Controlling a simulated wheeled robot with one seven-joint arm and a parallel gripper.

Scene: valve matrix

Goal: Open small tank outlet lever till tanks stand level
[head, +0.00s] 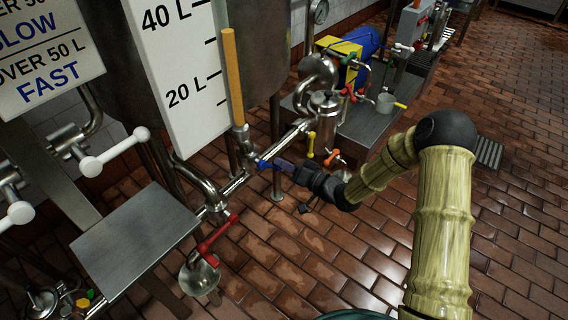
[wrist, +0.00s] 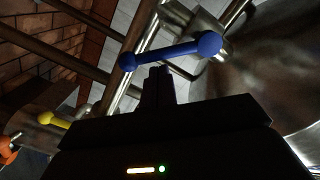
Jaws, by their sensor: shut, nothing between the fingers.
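A blue lever (head: 264,164) sits on a horizontal steel pipe at the foot of the scaled tank. In the wrist view the blue lever (wrist: 170,53) is a bar with round knobs at both ends, lying crosswise. My gripper (head: 282,166) is right beside it, at its right in the head view. In the wrist view my gripper's fingers (wrist: 157,76) are shut and empty, their tips at the middle of the bar; I cannot tell whether they touch it. The tank's white scale (head: 180,75) reads 20 L and 40 L, with a yellow column (head: 232,78) beside it. No label names the small tank.
A red lever (head: 218,233) is on the pipe nearer me, above a steel bowl (head: 199,279). White-knobbed handles (head: 115,152) and a steel table (head: 135,228) are at left. Yellow (head: 311,144) and orange (head: 332,157) levers are beyond my gripper.

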